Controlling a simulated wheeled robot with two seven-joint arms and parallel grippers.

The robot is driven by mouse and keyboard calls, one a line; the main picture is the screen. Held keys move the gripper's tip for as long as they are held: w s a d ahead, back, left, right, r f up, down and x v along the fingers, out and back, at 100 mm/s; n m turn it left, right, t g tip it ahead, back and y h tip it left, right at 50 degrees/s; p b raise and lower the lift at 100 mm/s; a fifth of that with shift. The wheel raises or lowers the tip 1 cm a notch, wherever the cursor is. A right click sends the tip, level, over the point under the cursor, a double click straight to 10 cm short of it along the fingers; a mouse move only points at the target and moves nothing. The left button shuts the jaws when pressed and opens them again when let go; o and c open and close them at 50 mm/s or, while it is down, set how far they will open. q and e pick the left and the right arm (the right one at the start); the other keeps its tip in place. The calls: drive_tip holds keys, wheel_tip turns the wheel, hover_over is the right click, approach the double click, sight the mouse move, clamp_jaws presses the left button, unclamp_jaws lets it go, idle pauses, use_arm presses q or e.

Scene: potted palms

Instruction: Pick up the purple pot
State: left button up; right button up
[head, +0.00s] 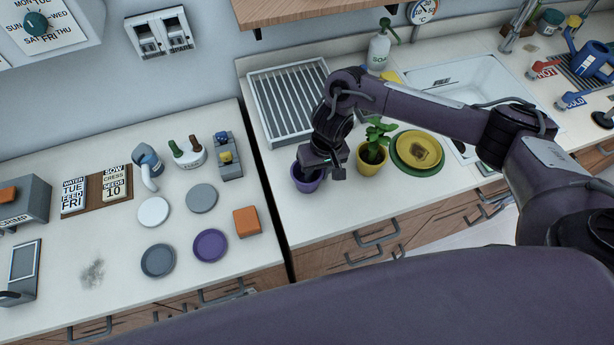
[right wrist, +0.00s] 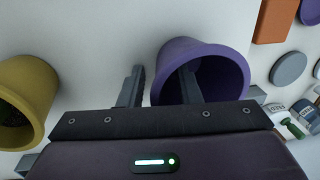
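The purple pot (head: 308,182) stands on the right-hand counter, at the left of the yellow pot with a green plant (head: 371,163). My right gripper (head: 320,168) is at the pot's rim and hides part of it in the head view. In the right wrist view the purple pot (right wrist: 211,55) shows its dark open mouth. My right gripper (right wrist: 160,86) is open there: one finger overlaps the mouth, the other is outside the pot's side, with the wall between them. Contact cannot be told. My left gripper is not in view.
The yellow pot (right wrist: 24,95) is close on the other side in the right wrist view. A dish rack (head: 284,103) is behind the purple pot, and yellow and green plates (head: 418,167) lie to the right. A dark gap (head: 262,165) separates the counters.

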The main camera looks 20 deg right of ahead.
drive_tip(key=shift+r, duration=0.1)
clamp_jaws()
